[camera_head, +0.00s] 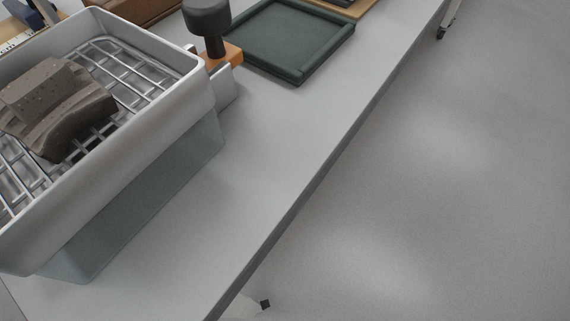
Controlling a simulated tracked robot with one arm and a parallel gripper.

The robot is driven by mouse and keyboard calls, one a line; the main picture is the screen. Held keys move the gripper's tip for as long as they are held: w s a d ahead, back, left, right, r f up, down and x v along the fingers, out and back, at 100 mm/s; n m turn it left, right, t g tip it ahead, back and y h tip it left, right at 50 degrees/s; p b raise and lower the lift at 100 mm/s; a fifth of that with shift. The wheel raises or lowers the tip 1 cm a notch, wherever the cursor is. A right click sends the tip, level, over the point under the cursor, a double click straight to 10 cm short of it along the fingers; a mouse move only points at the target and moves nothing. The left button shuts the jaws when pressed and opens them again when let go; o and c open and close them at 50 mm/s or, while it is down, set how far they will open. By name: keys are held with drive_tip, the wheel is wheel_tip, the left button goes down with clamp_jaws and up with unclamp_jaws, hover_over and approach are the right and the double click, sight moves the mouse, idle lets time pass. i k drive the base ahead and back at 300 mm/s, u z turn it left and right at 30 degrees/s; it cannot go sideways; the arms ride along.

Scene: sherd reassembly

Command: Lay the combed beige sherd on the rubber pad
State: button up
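A brown-grey sherd (60,108) with a speckled upper face and broad ridges or steps lies on the wire rack in a grey bin at left. It looks darker than beige, and I cannot tell whether it is one piece or two, or whether it is the combed sherd. A dark green, square, rimmed mat (285,38) lies flat on the table at top centre. It may be the rubber pad, and its visible inside is empty. My gripper is not in view.
The grey bin (150,135) has high walls around the wire rack. A black-knobbed tool (208,22) on an orange block stands between bin and mat. A wooden board shows at the top edge. The table's right strip (265,150) is clear; beyond its edge is floor.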

sight(284, 33)
drive_tip(key=z, duration=0.05)
drive_tip(key=i, duration=1.1)
drive_tip(key=z, duration=0.05)
